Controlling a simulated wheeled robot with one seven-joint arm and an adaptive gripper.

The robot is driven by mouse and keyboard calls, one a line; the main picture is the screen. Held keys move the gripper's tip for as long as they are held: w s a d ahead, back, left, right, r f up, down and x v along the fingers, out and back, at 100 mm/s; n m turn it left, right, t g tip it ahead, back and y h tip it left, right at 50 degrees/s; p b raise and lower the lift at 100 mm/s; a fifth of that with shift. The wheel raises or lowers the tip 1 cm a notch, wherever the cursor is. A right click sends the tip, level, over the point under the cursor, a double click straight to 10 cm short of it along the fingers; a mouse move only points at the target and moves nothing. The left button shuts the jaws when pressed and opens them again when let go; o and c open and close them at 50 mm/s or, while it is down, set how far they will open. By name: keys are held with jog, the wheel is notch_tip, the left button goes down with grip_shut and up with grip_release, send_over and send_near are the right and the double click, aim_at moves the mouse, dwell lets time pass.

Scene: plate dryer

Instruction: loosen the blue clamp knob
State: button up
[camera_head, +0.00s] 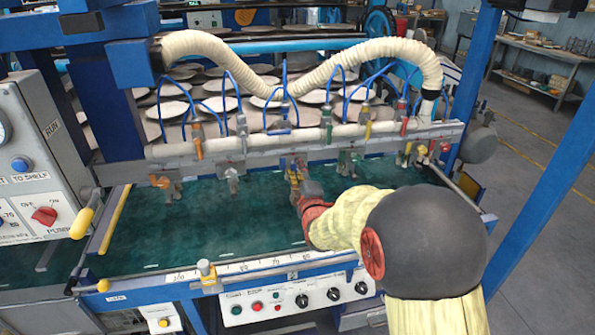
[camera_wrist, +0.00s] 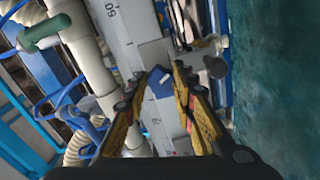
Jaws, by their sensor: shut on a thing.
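The blue clamp knob (camera_wrist: 157,82) shows in the wrist view between the yellow-and-black fingers of my gripper (camera_wrist: 156,92). The fingers are shut on it, one on each side. How far the knob is turned cannot be told.
The grey rail (camera_head: 375,138) carries several other clamps and coloured handles, with a green handle (camera_wrist: 45,33) close by in the wrist view. Blue hoses and a ribbed cream hose (camera_head: 350,52) loop above. The green bed (camera_head: 150,235) below is mostly clear.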

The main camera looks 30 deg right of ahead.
jog(key=shift+f, duration=0.1)
jog(key=o, duration=1.1)
jog(key=shift+o, duration=0.3)
jog(key=v, duration=1.2)
